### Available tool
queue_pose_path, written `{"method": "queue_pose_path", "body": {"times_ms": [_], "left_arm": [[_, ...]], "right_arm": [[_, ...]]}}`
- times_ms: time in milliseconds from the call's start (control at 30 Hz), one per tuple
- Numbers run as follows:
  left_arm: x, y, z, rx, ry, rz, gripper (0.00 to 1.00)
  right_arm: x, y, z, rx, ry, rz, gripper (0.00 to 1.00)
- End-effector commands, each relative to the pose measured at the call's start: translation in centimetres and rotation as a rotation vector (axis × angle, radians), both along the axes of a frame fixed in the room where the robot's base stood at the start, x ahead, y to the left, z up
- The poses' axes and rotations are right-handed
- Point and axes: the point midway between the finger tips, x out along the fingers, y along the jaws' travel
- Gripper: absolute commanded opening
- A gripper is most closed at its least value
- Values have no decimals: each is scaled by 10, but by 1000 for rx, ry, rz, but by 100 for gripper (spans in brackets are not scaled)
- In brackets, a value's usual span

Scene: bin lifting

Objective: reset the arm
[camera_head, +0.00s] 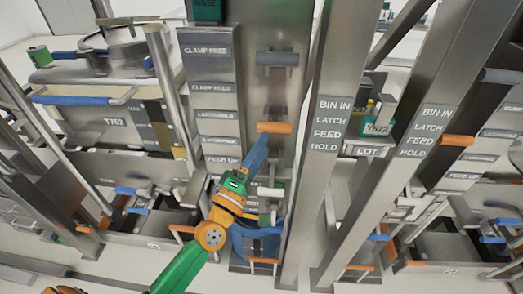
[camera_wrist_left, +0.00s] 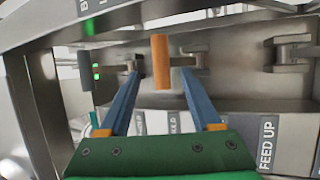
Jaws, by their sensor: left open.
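My left gripper (camera_head: 269,152) reaches up to the grey metal panel in the middle of the head view. Its two blue fingers are apart with nothing clamped between them. An orange handle (camera_head: 274,127) on the panel sits just above the fingertips. In the left wrist view the orange handle (camera_wrist_left: 161,62) appears in the gap between the fingertips of the gripper (camera_wrist_left: 161,73), with space on both sides. I cannot tell whether its end reaches between the fingers in depth. My right gripper is not in view.
A grey lever (camera_head: 277,59) is higher on the same panel. A label column (camera_head: 211,90) stands left of it, and a slanted steel post (camera_head: 335,120) right. Machine frames crowd both sides.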

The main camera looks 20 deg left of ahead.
Motion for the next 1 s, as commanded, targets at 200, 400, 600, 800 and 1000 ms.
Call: {"method": "queue_pose_path", "body": {"times_ms": [200, 400, 600, 800, 1000], "left_arm": [[0, 0, -1, 0, 2, -1, 65], [0, -1, -1, -1, 2, -2, 65], [0, -1, -2, 0, 4, -2, 65], [1, 0, -104, 271, 228, 32, 65], [-77, 3, -304, 834, 673, -104, 65]], "right_arm": [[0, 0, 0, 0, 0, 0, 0], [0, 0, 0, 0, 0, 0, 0], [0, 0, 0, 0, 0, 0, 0], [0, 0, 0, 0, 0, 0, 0], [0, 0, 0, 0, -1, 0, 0]]}}
